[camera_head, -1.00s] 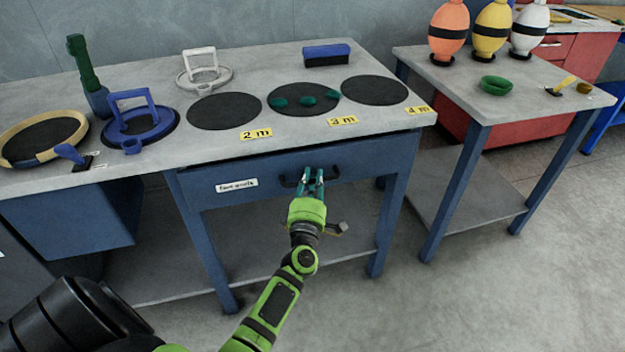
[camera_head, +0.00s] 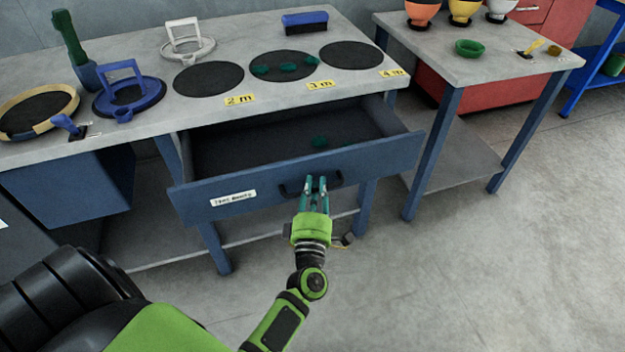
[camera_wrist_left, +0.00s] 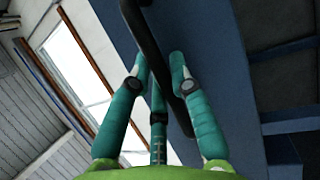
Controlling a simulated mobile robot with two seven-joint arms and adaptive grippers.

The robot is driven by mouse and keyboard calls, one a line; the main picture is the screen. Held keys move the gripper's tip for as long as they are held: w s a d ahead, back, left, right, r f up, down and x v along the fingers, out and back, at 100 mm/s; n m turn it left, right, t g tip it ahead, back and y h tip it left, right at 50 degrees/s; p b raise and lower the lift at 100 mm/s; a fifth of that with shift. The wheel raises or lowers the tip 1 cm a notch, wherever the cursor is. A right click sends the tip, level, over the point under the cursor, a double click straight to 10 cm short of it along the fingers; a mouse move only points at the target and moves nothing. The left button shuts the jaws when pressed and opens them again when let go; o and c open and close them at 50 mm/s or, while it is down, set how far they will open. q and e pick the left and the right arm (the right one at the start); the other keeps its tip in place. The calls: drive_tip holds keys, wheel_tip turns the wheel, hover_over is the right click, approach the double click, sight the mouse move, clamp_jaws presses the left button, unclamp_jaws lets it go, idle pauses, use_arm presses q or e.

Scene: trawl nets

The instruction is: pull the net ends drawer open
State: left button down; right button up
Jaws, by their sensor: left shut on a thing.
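The blue net ends drawer (camera_head: 385,158) stands pulled well out from under the grey bench. A white label (camera_head: 233,198) is on its front. Green pieces (camera_head: 320,141) lie inside on the dark drawer floor. The dark bar handle (camera_head: 291,190) is on the drawer front. My left gripper (camera_head: 314,187), with teal fingers, is shut on this handle. In the left wrist view the handle (camera_wrist_left: 146,40) passes between the fingers (camera_wrist_left: 160,75) in front of the blue drawer face (camera_wrist_left: 205,60). My right gripper is not in view.
A second table (camera_head: 440,60) stands at right. Open floor (camera_head: 480,270) lies at front right.

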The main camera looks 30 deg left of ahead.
use_arm(q)
drive_tip(key=shift+s, duration=0.1)
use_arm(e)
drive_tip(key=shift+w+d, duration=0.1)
use_arm(q)
drive_tip(key=c, duration=1.1)
unclamp_jaws()
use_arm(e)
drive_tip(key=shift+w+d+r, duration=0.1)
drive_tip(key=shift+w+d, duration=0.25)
use_arm(q)
drive_tip(key=shift+d, duration=0.15)
drive_tip(key=v, duration=1.2)
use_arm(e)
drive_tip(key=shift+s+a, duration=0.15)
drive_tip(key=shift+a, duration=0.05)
